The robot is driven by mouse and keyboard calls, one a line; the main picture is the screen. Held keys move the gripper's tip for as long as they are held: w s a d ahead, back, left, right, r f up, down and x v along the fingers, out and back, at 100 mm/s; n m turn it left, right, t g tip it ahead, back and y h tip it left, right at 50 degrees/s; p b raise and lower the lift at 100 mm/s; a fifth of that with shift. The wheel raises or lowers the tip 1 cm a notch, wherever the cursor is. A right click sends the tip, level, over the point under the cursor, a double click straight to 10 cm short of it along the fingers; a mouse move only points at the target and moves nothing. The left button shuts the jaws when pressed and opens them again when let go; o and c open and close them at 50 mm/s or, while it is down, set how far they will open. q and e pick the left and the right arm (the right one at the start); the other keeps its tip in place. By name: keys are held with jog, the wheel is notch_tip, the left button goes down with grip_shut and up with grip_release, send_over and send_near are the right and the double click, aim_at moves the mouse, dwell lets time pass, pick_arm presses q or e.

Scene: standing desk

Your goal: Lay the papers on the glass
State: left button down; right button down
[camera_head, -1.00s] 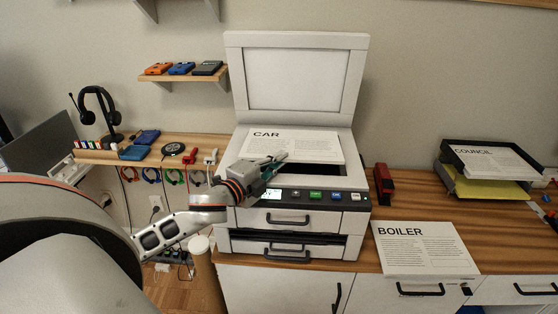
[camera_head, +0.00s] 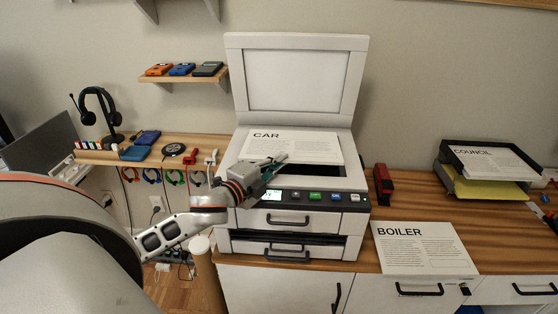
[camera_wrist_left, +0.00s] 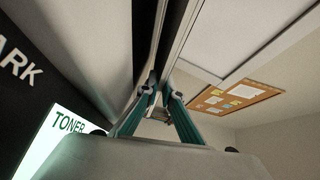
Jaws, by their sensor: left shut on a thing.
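The scanner-printer (camera_head: 350,180) stands on the desk with its lid (camera_head: 295,78) raised. A white sheet headed CAR (camera_head: 310,147) lies over the glass area (camera_head: 325,170), toward its back left; I cannot tell whether it rests flat. My left gripper (camera_head: 280,160) reaches over the front left of the glass at the sheet's front edge. Its fingers (camera_wrist_left: 158,90) are shut on the CAR sheet. The gripper hides part of the sheet and glass. A second sheet, headed BOILER (camera_head: 420,248), lies on the desk to the right. My right gripper is out of view.
A paper tray (camera_head: 455,165) at right holds a COUNCIL sheet (camera_head: 495,160) and yellow paper (camera_head: 490,190). A red stapler-like object (camera_head: 383,184) stands beside the scanner. A headset (camera_head: 98,110) and a small shelf (camera_head: 180,77) are at left.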

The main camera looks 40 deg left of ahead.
pick_arm(q)
jog(key=shift+s+d+f, duration=0.1)
jog(key=shift+f, duration=0.5)
jog(key=shift+p, duration=0.3)
jog(key=c, duration=2.2)
grip_release()
jog(key=shift+o, duration=0.2)
jog(key=shift+s+f, duration=0.1)
jog(key=shift+s, duration=0.5)
jog(key=s, duration=0.3)
jog(key=s+r, duration=0.1)
jog(key=s, duration=0.5)
jog(key=shift+s+a+r, duration=0.2)
jog(key=shift+s+r, duration=0.05)
jog(key=shift+r, duration=0.1)
jog(key=shift+s+r, duration=0.25)
jog(key=shift+s, duration=0.35)
